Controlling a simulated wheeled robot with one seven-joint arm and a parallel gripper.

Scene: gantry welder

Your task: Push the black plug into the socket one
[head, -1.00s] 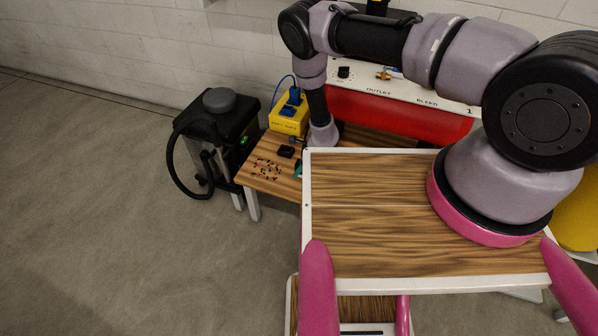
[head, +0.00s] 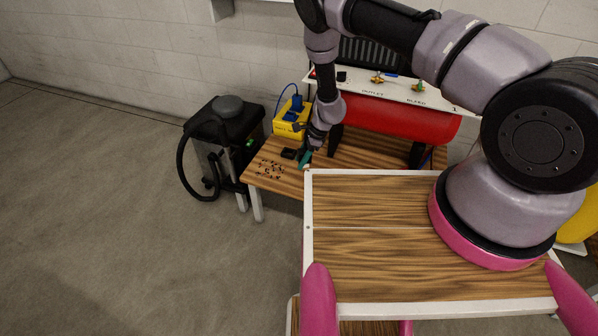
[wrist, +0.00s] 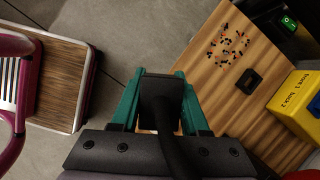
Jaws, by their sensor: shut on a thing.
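My gripper (wrist: 160,76) has teal fingers shut on the black plug (wrist: 160,88), and a thick black cable runs from it toward the wrist in the wrist view. In the head view my gripper (head: 305,158) is low at the small wooden table's edge, right of and nearer than the yellow socket box; the plug is not clear there. The yellow box (head: 290,120) stands on the table with blue plugs (head: 296,104) on top. Part of the box (wrist: 298,103) shows at the right of the wrist view, apart from the held plug. I cannot make out socket one.
A small black block (wrist: 248,81) and scattered small bits (wrist: 229,45) lie on the wooden table (wrist: 215,85). A black machine with a hose (head: 222,125) stands left. A red tank (head: 400,128) with a white labelled panel (head: 380,85) is at the right. Floor at left is clear.

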